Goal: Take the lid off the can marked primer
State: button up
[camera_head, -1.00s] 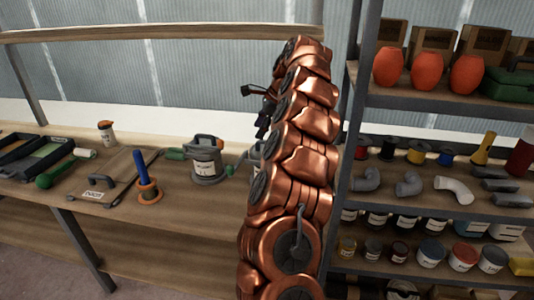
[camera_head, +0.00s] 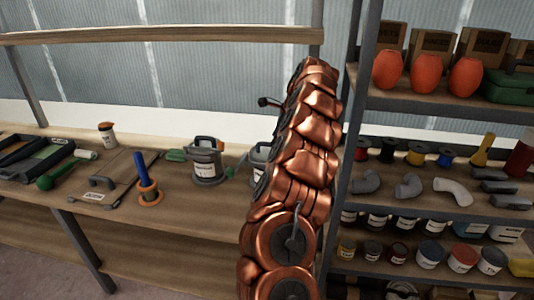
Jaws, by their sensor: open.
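A grey can (camera_head: 206,170) with a white label, a dark handle and something orange near its top stands on the workbench. A second similar can (camera_head: 259,158) stands to its right, partly hidden behind my arm. The lettering on both labels is too small to read, so I cannot tell which is marked primer. My gripper (camera_head: 269,103) shows only as a small dark part at the left edge of my copper arm, above the second can and apart from it. The rest of it is hidden behind the arm. It is open, and I see nothing held.
On the wooden bench (camera_head: 190,220) are a blue-handled tool in an orange ring (camera_head: 148,192), a small orange-capped bottle (camera_head: 106,133) and a paint tray (camera_head: 40,157). A metal shelf (camera_head: 425,105) with jars, spools, pipe elbows and tins stands close on the right.

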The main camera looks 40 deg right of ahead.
aim_at(267, 150)
jog(key=shift+a+p+x, duration=0.2)
jog(key=shift+p+x, duration=0.35)
jog(key=shift+x, duration=1.45)
grip_shut()
